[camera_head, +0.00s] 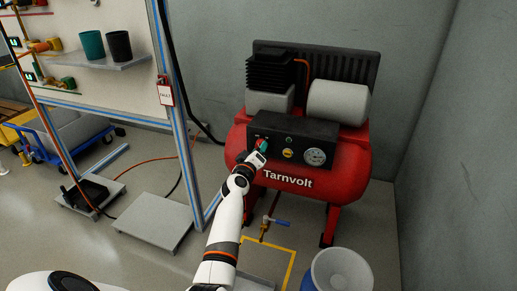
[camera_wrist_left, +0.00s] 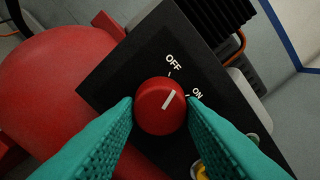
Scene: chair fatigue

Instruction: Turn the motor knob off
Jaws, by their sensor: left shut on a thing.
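The motor knob (camera_wrist_left: 150,115) is a round red knob with a white line on the compressor's black control panel (camera_wrist_left: 125,75). In the left wrist view its white line points between the OFF label (camera_wrist_left: 173,62) and the ON label (camera_wrist_left: 197,94). My left gripper (camera_head: 262,146) reaches the panel's left part in the head view. Its teal fingers are shut on the knob, one on each side. In the head view the gripper mostly hides the knob. My right gripper is not in view.
The red Tarnvolt compressor (camera_head: 345,168) stands near the corner. Its panel has a yellow button (camera_head: 288,153) and a gauge (camera_head: 316,157). A blue-handled valve (camera_head: 275,221) is below. A bucket (camera_head: 342,268) stands in front. A framed board (camera_head: 125,85) is at left.

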